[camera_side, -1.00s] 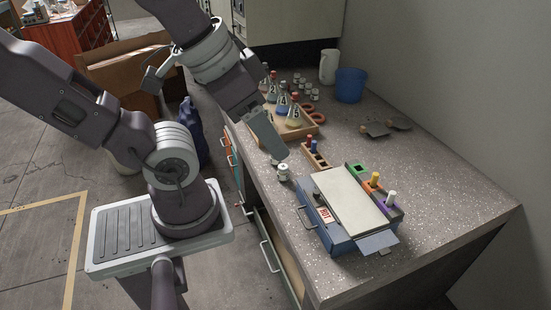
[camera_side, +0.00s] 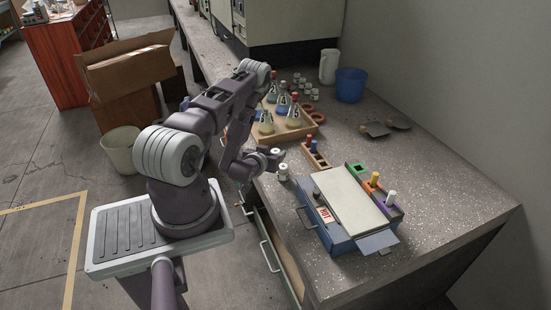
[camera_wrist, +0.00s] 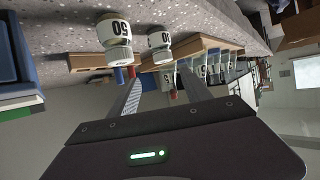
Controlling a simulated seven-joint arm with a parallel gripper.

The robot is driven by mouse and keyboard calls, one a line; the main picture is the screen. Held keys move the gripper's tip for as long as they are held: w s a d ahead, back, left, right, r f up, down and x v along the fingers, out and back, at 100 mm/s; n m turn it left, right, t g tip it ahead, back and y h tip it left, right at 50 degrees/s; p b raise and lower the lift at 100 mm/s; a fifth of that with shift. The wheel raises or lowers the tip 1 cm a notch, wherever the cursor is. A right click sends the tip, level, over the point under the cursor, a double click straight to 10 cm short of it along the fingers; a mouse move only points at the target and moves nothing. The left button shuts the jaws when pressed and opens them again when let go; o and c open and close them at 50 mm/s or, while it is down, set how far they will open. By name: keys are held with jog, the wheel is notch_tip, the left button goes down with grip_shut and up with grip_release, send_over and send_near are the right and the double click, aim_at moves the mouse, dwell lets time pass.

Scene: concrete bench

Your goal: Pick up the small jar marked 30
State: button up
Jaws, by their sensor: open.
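In the side view one jar (camera_side: 283,172) stands upright near the bench's left edge; a second pale jar top (camera_side: 276,152) shows beside my gripper. My gripper (camera_wrist: 160,76) is open and empty, its fingers spread below the right jar in the wrist view. It also shows low at the bench edge (camera_side: 270,159).
A wooden tray (camera_side: 262,134) of flasks stands behind the jars. A small rack (camera_side: 318,160) with red and blue items is to their right. A blue hot-marked box (camera_side: 335,235) lies in front. A blue cup (camera_side: 350,84) and white jug (camera_side: 328,66) stand at the back.

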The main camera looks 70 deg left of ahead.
aim_at(275, 152)
jog(key=shift+s+d+f, duration=0.2)
jog(key=shift+s+f, duration=0.4)
jog(key=shift+s, duration=0.2)
jog(key=shift+a+f, duration=0.15)
jog(key=x, duration=0.6)
jog(key=shift+w+a, duration=0.2)
jog(key=shift+w, duration=0.1)
grip_shut()
